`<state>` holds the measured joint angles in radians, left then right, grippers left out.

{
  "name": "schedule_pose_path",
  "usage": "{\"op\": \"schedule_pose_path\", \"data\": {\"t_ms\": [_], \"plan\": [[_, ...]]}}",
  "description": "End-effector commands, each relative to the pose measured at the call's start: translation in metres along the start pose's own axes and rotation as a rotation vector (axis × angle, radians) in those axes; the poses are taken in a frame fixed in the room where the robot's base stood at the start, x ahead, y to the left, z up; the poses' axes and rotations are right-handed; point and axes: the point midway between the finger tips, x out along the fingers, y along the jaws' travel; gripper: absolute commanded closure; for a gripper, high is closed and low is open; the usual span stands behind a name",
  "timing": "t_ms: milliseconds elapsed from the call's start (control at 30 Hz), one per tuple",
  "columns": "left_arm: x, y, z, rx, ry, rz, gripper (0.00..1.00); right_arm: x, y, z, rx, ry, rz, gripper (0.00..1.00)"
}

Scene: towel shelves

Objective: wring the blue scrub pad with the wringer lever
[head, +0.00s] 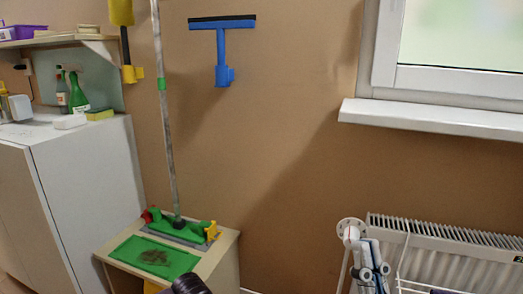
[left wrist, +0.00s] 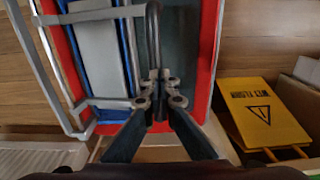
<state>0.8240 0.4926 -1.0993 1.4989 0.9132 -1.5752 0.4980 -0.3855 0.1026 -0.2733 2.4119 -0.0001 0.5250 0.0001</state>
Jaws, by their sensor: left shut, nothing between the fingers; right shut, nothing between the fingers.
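In the left wrist view, my left gripper (left wrist: 160,88) is shut and empty, above a red-rimmed container (left wrist: 207,60). A bent grey metal bar (left wrist: 153,30), which looks like the wringer lever, passes by its fingertips; I cannot tell whether they touch. Inside the red rim, a blue strip (left wrist: 72,48) shows beside a pale grey plate (left wrist: 100,45); I cannot tell whether the blue is the scrub pad. The container is not visible in the head view.
A mop with a green head (head: 180,226) stands on a low wooden box (head: 228,252) with a stained green mat (head: 135,258). A white cabinet (head: 90,190) is at left, a radiator (head: 450,255) at right. A yellow sign (left wrist: 260,112) stands right of the red container.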

Motion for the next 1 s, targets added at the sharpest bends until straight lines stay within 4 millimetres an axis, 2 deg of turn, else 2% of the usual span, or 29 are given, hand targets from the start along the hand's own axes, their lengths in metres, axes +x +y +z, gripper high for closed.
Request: {"op": "schedule_pose_path", "data": {"t_ms": [1000], "plan": [[0.0005,0.0005,0.0003,0.000,-0.001,0.001,1.00,0.0010,0.0010,0.0087,-0.003,-0.040,0.001,1.00]]}}
